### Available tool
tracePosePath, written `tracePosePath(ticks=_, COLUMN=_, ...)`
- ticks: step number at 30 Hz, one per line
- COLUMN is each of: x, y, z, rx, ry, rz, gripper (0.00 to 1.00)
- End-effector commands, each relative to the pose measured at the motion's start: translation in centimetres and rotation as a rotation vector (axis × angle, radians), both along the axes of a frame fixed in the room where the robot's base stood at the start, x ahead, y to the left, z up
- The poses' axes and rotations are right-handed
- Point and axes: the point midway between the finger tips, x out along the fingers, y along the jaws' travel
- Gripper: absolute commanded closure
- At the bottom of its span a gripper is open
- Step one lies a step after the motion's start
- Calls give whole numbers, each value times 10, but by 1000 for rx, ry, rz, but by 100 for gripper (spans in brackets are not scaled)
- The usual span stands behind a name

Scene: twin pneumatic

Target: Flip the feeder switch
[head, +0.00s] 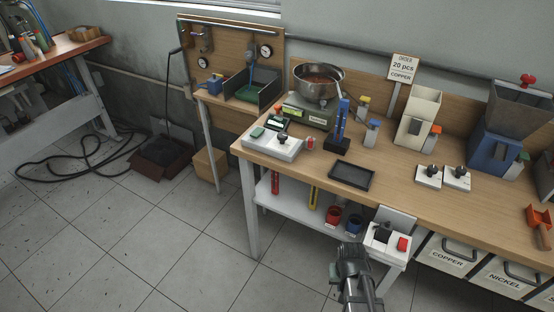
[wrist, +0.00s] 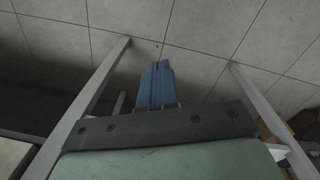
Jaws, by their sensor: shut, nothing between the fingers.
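A metal bowl feeder (head: 319,82) with copper-coloured parts inside stands at the back of the bench on a green-grey base (head: 303,110). In front of it is a pale control box (head: 268,145) with a small display and a dark knob. A white box (head: 383,240) with a dark part and a red button sits at the bench's front edge. I cannot tell which control is the feeder switch. My gripper (head: 350,247) is just left of and below the white box in the head view, apart from the feeder. Its blue fingers show shut and empty in the wrist view (wrist: 155,68).
A black tray (head: 351,177) lies mid-bench. Two white blocks with dark knobs (head: 442,176) and a blue hopper (head: 498,145) stand to the right. Drawers (head: 447,256) hang under the right side. The wrist view shows floor tiles (wrist: 200,30) and pale bench legs (wrist: 88,100).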

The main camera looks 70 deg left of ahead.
Motion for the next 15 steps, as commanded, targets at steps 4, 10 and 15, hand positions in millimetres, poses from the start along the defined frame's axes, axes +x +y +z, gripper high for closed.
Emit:
tracePosePath(ticks=4, x=-22, y=44, z=24, rx=39, ry=-30, rz=71, gripper=100)
tracePosePath(ticks=10, x=-60, y=101, z=63, rx=97, ry=-72, rz=165, gripper=100)
tracePosePath(ticks=15, x=-100, y=151, z=104, rx=155, ry=-112, rz=244, gripper=100)
